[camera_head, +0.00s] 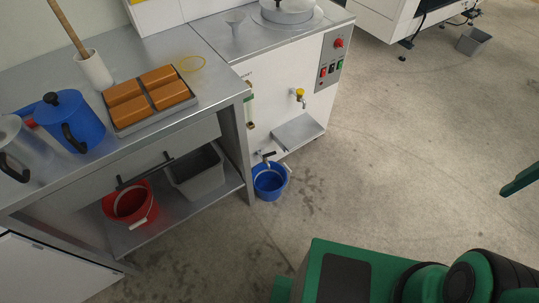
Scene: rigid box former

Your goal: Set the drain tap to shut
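The drain tap (266,155) appears to be the small low tap near the foot of the white machine (272,104). It sits just above a blue bucket (269,184) on the floor. Its dark handle is too small for me to tell which way it is turned. A second tap (302,100) with a yellow knob is higher on the machine's front, above a metal drip shelf (298,131). My gripper cannot be made out; green parts of my own body fill the bottom right, and a green piece shows at the right edge.
A steel bench (215,85) stands left of the machine, its leg close to the blue bucket. It bears orange blocks (150,88) on a tray and a blue pot (73,121). A red bucket (130,205) is on its lower shelf. The floor right of the machine is open.

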